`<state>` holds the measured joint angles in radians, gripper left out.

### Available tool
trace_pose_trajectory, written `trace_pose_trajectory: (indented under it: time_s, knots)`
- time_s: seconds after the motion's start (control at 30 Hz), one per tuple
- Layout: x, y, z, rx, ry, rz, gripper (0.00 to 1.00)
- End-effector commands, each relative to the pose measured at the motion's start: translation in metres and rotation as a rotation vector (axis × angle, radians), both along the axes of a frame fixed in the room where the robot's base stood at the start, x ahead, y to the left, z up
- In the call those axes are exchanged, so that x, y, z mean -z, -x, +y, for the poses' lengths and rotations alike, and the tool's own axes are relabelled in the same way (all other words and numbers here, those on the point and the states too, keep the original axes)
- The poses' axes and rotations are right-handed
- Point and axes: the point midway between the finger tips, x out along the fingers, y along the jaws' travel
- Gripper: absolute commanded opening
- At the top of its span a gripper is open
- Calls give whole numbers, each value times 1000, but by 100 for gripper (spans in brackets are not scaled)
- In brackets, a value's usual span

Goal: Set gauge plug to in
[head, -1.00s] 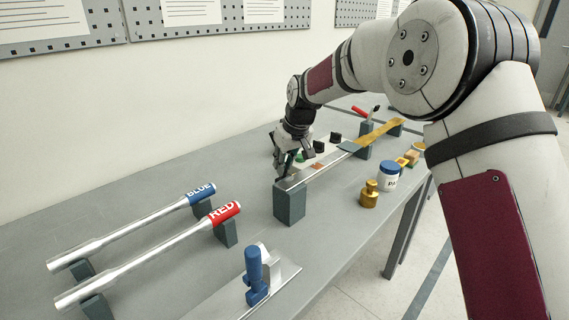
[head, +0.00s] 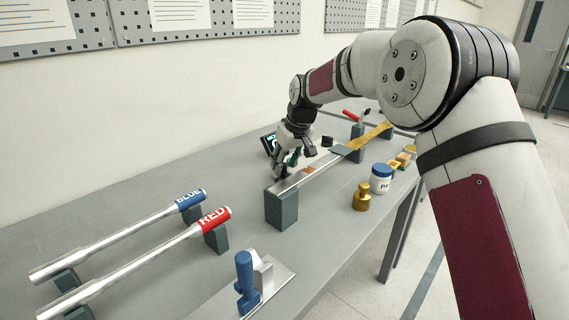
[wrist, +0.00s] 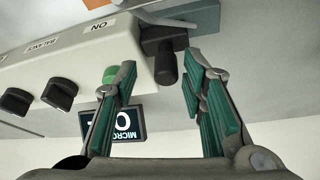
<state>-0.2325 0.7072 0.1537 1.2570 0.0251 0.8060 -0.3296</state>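In the wrist view a black plug (wrist: 165,62) stands at the end of the pale gauge box (wrist: 75,70), beside a dark grey block. I cannot tell how far it is seated. My gripper (wrist: 160,60) is open, with a green-padded finger on either side of the plug and visible gaps to it. In the head view my gripper (head: 285,169) is low over the near end of the metal strip (head: 310,172) and hides most of the gauge box and the plug.
The gauge box carries black knobs (wrist: 60,94), a green button (wrist: 110,74) and a lit display (wrist: 112,122). A grey block (head: 281,208) supports the strip. A brass weight (head: 362,197) and a white jar (head: 381,178) stand right of it. Blue and red labelled bars (head: 150,255) lie nearer.

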Motion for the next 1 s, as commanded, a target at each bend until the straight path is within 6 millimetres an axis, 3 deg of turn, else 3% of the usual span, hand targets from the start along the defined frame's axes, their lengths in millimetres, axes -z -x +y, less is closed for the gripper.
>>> trace_pose_trajectory:
  time_s: [0.27,0.7,1.0]
  knots:
    - [-8,3,-1,0,-1,1,38]
    - [-83,27,-21,0,0,-2,38]
    - [-109,37,-27,1,-1,1,38]
